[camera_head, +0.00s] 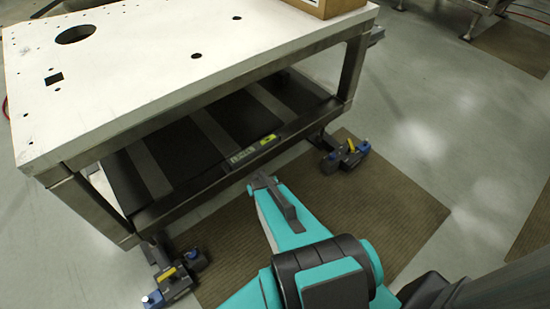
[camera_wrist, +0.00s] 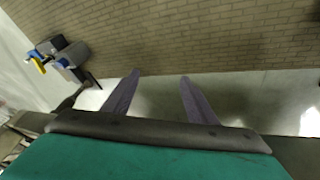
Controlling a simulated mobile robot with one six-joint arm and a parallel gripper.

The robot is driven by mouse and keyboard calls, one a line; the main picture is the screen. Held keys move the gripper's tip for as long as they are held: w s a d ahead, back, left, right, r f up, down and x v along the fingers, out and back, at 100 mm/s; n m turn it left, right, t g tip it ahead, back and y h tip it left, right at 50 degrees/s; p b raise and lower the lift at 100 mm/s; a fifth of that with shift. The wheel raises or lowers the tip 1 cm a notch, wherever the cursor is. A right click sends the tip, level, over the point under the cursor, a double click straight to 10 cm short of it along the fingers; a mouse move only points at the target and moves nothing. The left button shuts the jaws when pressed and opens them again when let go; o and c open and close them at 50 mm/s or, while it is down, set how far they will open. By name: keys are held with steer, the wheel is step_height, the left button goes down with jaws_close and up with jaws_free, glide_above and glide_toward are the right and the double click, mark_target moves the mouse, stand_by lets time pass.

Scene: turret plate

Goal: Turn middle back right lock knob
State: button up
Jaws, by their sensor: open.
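A table with a white top plate (camera_head: 130,75) stands on a dark metal frame in the head view. A caster and lock assembly (camera_head: 345,156) with blue and yellow parts sits at its right foot. A similar assembly (camera_head: 172,275) sits at the near left foot. I cannot tell which part is the named knob. My gripper (camera_wrist: 160,73) is open and empty, with two purple-grey fingers apart. In the wrist view, one lock assembly (camera_wrist: 68,56) with blue ends and a yellow lever is at upper left, apart from the fingers.
A brown ribbed mat (camera_head: 390,210) lies on the grey floor below my arm. A dark lower shelf (camera_head: 225,120) with pale strips is under the plate. A cardboard box (camera_head: 325,6) stands on the far edge. Open floor lies to the right.

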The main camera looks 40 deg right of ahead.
steer(key=s+a+r+n+g+y+p, duration=0.3)
steer(key=s+a+r+g+p, duration=0.5)
steer(key=s+a+r+p, duration=0.7)
steer(key=s+a+r+n, duration=0.1)
steer(key=s+a+r, duration=0.5)
steer(key=s+a, duration=0.3)
steer(key=shift+s+a+r+y+p, duration=0.15)
steer(key=shift+a+r+y+p, duration=0.2)
steer(key=shift+a, duration=0.85)
steer(key=shift+f, duration=0.1)
steer(key=c, duration=0.5)
steer(key=shift+c, duration=0.2)
steer(key=shift+a, duration=0.1)
